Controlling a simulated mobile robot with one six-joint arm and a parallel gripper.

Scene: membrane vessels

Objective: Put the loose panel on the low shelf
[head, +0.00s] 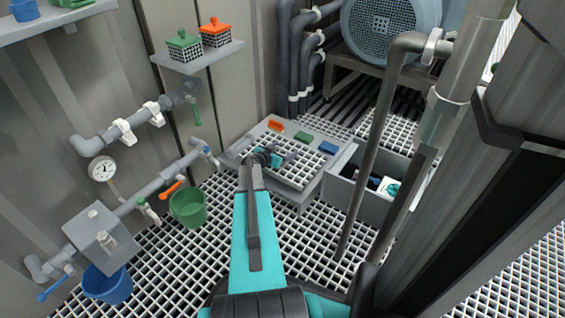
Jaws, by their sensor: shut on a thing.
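The loose panel (300,167) is a light grid plate with a grey rim. It lies roughly level over the front of a low grey shelf (262,131). I cannot tell whether it rests on the shelf or is just above it. My gripper (272,158) is at the panel's left part and is shut on it. My wrist hides the panel's left edge and the fingertips are hard to make out.
Orange (276,125), green (303,136) and blue (328,147) blocks sit along the shelf's back. A grey open bin (345,200) stands right of it. A green bucket (188,208) and wall pipes (150,188) are left. A slanted pipe (372,140) rises at right.

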